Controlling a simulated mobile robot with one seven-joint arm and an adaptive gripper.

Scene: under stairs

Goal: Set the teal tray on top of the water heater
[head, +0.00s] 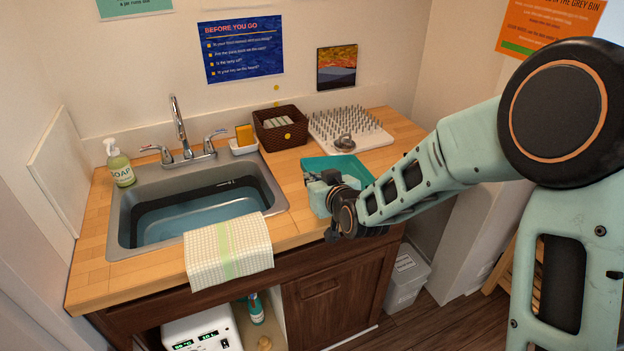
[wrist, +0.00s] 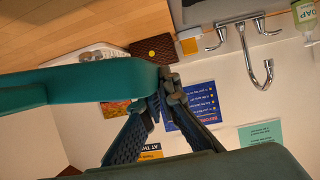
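The teal tray (head: 352,166) is at the counter's front right in the head view, partly hidden by my gripper (head: 328,186). I cannot tell whether it rests on the wood or is just above it. In the wrist view the tray's teal rim (wrist: 85,82) runs from the left edge to between the fingers of my gripper (wrist: 166,84), which look closed on it. The water heater (head: 203,331) is a white box with a green-digit display on the shelf under the sink; its lower part is cut off.
A sink of water (head: 205,215) and a draped towel (head: 229,250) lie left of the tray. Behind are a brown basket (head: 281,139) and a spiked drying rack (head: 360,128). A spray bottle (head: 256,310) stands beside the heater. A grey bin (head: 405,280) stands right of the cabinet.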

